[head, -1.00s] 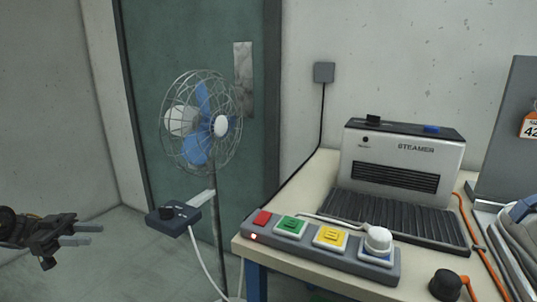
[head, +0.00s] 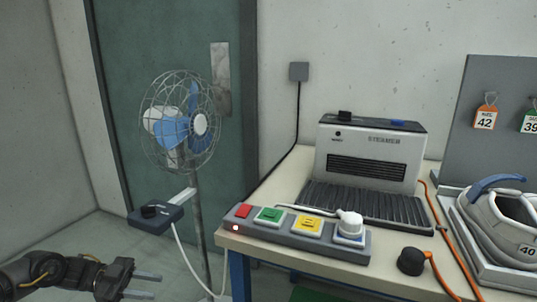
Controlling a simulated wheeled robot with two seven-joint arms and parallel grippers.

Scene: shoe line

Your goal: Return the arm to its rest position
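My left gripper (head: 147,285) is at the lower left of the head view, in front of and below the fan's control box. Its two fingers point right and stand apart with nothing between them. It is clear of the table and of the fan. My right gripper is not in view.
A standing fan (head: 180,125) with a control box (head: 155,215) stands left of the table (head: 262,249). On the table are a power strip (head: 290,244) with a white plug (head: 350,225), a steamer (head: 371,155), a black knob-like piece (head: 411,262) and a grey shoe (head: 498,222).

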